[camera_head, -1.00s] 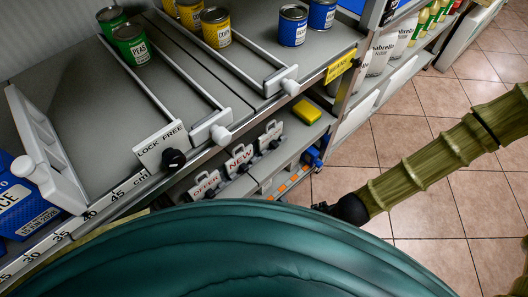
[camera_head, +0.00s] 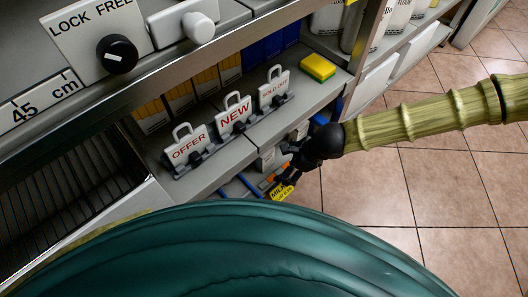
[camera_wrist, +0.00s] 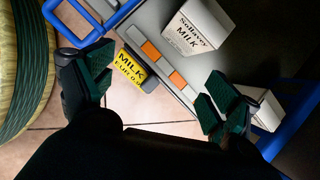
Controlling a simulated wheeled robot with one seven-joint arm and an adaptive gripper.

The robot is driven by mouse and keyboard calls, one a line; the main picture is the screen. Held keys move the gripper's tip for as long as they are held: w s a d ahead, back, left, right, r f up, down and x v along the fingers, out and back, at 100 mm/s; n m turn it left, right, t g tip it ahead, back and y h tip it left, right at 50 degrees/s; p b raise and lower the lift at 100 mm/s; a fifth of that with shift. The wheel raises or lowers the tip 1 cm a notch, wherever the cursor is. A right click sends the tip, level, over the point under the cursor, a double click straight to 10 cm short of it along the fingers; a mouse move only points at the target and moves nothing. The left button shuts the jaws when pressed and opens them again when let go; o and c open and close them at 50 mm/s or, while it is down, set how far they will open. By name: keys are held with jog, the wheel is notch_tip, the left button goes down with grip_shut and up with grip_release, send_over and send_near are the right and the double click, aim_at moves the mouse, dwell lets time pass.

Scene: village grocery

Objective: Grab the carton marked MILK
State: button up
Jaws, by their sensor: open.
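The white carton marked MILK (camera_wrist: 200,32) stands on a grey low shelf at the upper right of the wrist view. A second white carton (camera_wrist: 266,108) shows in part behind my right finger; its marking is hidden. My gripper (camera_wrist: 158,88) is open and empty, with one finger at the left and one at the right. The marked carton lies beyond the fingertips, not between them. A yellow MILK price tag (camera_wrist: 130,68) is on the shelf edge between the fingers in the picture. In the head view my gripper (camera_head: 292,160) is at the low shelf, above the yellow tag (camera_head: 283,191).
Blue rails (camera_wrist: 100,25) border the low shelf. Above it, a shelf holds OFFER (camera_head: 188,148), NEW (camera_head: 234,114) and SOLD OUT (camera_head: 274,89) signs and a yellow sponge (camera_head: 318,67). Tiled floor (camera_head: 400,190) at the right is clear.

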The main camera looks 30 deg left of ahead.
aim_at(270, 156)
jog(key=shift+m+y, duration=0.6)
jog(key=shift+m, duration=0.3)
jog(key=w+a+b, duration=0.1)
jog(key=a+b, duration=0.1)
jog(key=w+a+b, duration=0.1)
jog(key=a+b, duration=0.1)
jog(key=shift+w+f, duration=0.15)
jog(key=shift+b+x, duration=3.55)
jog(key=shift+x, duration=0.15)
jog(key=shift+a, duration=0.2)
jog(key=c, duration=1.3)
